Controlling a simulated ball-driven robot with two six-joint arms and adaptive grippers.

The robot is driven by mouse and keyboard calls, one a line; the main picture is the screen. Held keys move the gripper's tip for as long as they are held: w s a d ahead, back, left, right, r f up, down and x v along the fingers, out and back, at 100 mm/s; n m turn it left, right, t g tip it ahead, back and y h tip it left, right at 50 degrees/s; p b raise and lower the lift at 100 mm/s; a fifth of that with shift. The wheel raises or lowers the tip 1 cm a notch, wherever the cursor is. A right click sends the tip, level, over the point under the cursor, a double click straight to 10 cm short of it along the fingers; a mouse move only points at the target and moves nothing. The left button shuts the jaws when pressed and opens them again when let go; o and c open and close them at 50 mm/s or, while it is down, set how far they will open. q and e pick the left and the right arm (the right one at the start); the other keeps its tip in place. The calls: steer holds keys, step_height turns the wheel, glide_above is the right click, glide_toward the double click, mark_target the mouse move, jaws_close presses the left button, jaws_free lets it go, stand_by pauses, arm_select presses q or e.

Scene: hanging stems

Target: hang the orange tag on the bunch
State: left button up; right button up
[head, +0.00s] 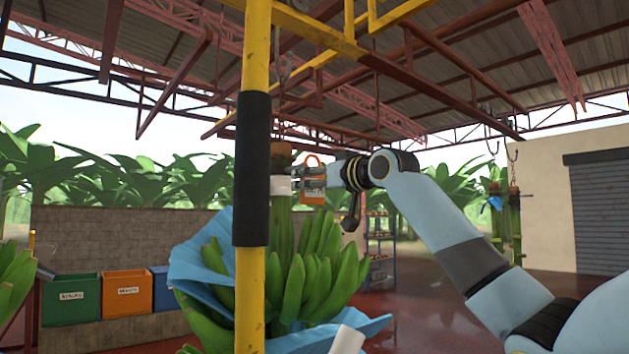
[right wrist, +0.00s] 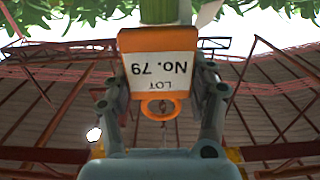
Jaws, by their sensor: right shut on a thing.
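The orange tag (head: 313,196) has a white face and an orange loop. My right gripper (head: 308,183) is shut on it, beside the upper stem of the banana bunch. Whether tag and stem touch is unclear. My left gripper is out of view.
A yellow post (head: 251,300) with a black pad (head: 252,165) stands in front, hiding part of the bunch. Green (head: 69,300), orange (head: 127,295) and blue (head: 160,288) bins stand at the left. More stems (head: 507,215) hang at the right. Red floor lies open there.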

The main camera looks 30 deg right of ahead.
steer(key=shift+w+p, duration=0.45)
steer(key=shift+w, duration=0.15)
steer(key=shift+p, duration=0.3)
stand_by(0.5)
steer(key=shift+w, duration=0.25)
stand_by(0.4)
steer(key=shift+w+a+p, duration=0.15)
steer(key=shift+w+p, duration=0.5)
steer(key=shift+w, duration=0.5)
steer(key=shift+w+a+p, duration=0.1)
steer(key=shift+w+p, duration=0.5)
steer(key=shift+w, duration=0.5)
stand_by(1.0)
steer(key=shift+f, duration=0.4)
stand_by(0.6)
steer(key=o, duration=0.9)
steer(key=shift+o, duration=0.2)
